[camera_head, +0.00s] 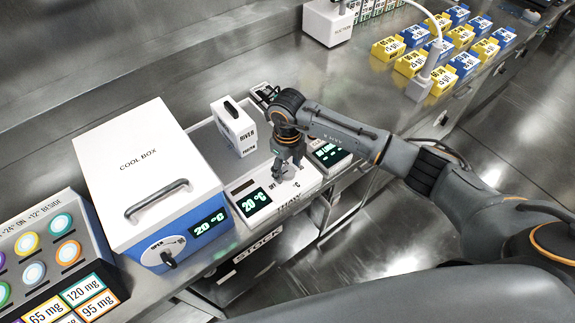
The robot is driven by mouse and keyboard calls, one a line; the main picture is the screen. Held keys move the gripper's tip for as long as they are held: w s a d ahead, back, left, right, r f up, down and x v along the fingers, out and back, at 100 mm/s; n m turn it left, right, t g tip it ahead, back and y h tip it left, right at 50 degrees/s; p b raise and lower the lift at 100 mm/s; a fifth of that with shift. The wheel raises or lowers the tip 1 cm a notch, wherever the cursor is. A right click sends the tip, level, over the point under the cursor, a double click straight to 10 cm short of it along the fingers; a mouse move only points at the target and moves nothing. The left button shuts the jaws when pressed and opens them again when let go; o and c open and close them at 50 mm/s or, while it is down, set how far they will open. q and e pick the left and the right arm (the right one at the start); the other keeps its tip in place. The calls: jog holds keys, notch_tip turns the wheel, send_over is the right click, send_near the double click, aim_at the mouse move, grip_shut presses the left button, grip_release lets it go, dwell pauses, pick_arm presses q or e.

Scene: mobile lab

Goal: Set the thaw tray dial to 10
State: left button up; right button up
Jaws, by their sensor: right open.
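The thaw tray (236,228) is a white unit in the middle of the bench, with "THAW" lettering on its front. My right gripper (284,173) points down over the tray's panel, right of the display, where "OFF" and "°C" marks show. The gripper is open. It hides the dial, so I cannot tell the dial's pointer position or whether the fingers touch it. My left gripper is not in view.
A cool box (145,160) with a 20 °C display stands left of the tray. A white box (234,130) stands behind the panel. Another device (331,155) with a green display sits close to the gripper's right. Blue and yellow boxes (410,64) stand at the back right.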

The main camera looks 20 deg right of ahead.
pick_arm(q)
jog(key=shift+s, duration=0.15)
pick_arm(e)
jog(key=c, duration=1.2)
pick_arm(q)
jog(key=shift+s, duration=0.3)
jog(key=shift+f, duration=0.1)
pick_arm(e)
jog(key=shift+m+b, duration=0.3)
jog(key=shift+m, duration=0.7)
jog(key=m, duration=0.3)
jog(key=shift+m+b, duration=0.3)
jog(key=shift+b, duration=0.05)
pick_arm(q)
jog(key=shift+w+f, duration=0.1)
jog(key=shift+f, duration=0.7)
pick_arm(e)
jog(key=m, duration=0.5)
jog(key=shift+m, duration=0.7)
